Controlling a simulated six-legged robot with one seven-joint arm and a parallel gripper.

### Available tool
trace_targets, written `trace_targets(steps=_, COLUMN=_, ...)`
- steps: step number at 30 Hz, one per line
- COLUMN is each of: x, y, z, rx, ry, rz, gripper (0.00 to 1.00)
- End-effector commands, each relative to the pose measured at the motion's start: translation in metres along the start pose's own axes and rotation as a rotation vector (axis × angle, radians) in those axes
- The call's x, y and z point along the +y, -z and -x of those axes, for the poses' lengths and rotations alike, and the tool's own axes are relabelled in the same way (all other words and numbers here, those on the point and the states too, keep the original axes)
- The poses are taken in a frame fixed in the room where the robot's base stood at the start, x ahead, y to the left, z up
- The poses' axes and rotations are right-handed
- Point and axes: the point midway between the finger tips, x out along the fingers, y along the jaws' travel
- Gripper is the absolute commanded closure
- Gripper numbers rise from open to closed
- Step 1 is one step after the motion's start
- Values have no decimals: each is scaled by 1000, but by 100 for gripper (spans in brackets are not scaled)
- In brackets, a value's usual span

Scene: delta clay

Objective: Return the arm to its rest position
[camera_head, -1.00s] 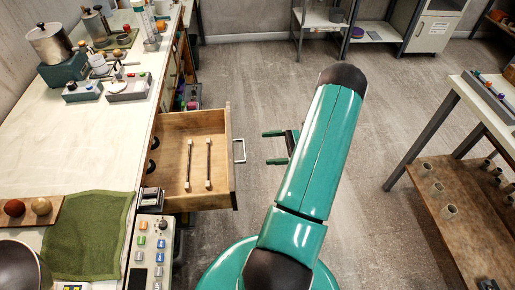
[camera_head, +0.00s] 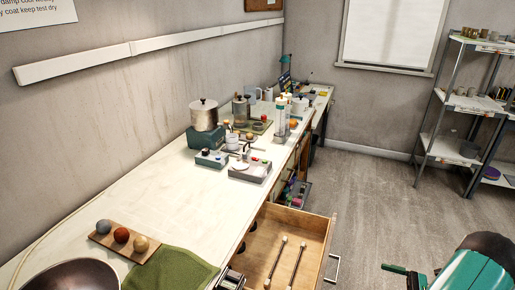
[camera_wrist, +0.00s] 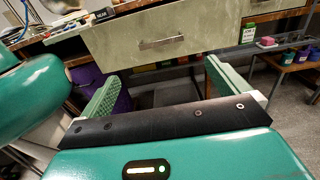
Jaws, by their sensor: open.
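My gripper is open and empty in the wrist view (camera_wrist: 160,76), its two green fingers wide apart. Beyond them is the light front of a drawer (camera_wrist: 205,33) with a metal handle (camera_wrist: 163,42); the gripper is apart from it. In the head view, part of my green arm (camera_head: 478,272) shows at the lower right corner, with one green finger to its left. The rest of the arm is out of frame. An open wooden drawer (camera_head: 312,228) juts from the bench left of the arm, with two rods (camera_head: 277,262) lying in it.
The long bench (camera_head: 130,195) carries a metal pot (camera_head: 203,115), small devices, a green cloth (camera_head: 170,272), a board with three balls (camera_head: 121,235) and a dark bowl (camera_head: 70,277). Metal shelving (camera_head: 462,95) stands at the back right. The floor (camera_head: 385,200) between is clear.

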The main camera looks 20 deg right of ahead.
Motion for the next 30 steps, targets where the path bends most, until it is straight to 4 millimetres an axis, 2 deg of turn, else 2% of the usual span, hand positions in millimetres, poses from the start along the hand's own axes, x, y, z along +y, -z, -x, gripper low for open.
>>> trace_targets(steps=5, x=-3, y=-9, z=-10, rx=27, ry=-32, rz=16, gripper=0)
trace_targets(steps=8, x=-7, y=-29, z=-33, rx=86, ry=-104, rz=53, gripper=0)
trace_targets(steps=14, x=-4, y=-83, z=-101, rx=264, ry=-321, rz=191, gripper=0)
trace_targets(steps=21, x=24, y=-140, z=-177, rx=464, ry=-583, rz=410, gripper=0)
trace_targets(steps=30, x=82, y=-198, z=-249, rx=671, ry=-879, rz=759, gripper=0)
